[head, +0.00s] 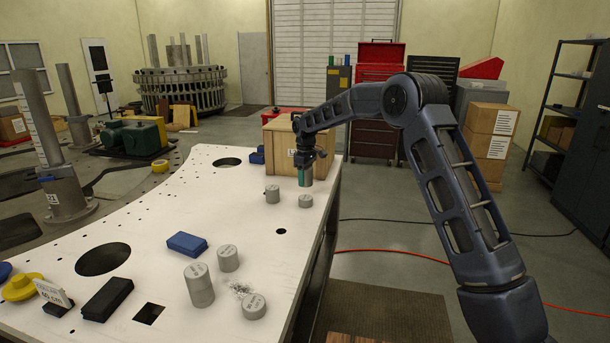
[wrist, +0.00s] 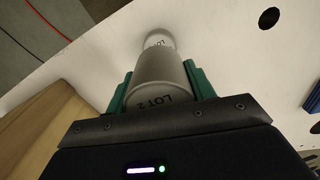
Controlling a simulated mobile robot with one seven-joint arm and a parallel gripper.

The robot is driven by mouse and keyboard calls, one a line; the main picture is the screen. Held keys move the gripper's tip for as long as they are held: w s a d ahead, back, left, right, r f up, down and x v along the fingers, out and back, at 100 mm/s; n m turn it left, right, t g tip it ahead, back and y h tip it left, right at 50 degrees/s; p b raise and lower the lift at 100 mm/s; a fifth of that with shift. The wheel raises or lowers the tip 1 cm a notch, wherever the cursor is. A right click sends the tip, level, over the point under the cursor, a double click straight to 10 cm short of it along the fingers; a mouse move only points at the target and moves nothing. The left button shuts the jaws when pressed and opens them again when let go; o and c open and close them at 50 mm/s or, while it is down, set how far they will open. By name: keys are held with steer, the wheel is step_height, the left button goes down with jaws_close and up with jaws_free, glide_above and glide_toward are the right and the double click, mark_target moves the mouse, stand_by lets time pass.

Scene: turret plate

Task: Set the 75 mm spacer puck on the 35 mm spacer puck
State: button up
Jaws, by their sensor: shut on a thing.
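My gripper (head: 305,178) is shut on a tall grey cylindrical puck, taken as the 75 mm spacer puck (wrist: 160,78), held between green fingers. In the head view it hangs upright above the white plate, partly hidden by the fingers. Below it stands a short grey puck (head: 305,201), likely the 35 mm spacer puck, with a small gap between them. In the wrist view a lettered puck top (wrist: 158,40) shows just beyond the held puck's far end, partly covered by it. Size marks are too small to read.
Another grey puck (head: 272,195) stands close to the left. Several pucks, including a tall one (head: 199,286), stand nearer on the white plate (head: 160,215). Blue (head: 187,244) and black (head: 107,299) blocks lie there too. A wooden crate (head: 283,150) stands behind my gripper. The plate has holes.

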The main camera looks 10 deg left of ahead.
steer(key=shift+f, duration=2.55)
steer(key=shift+f, duration=0.2)
steer(key=o, duration=1.5)
step_height(320, 180, up, 11)
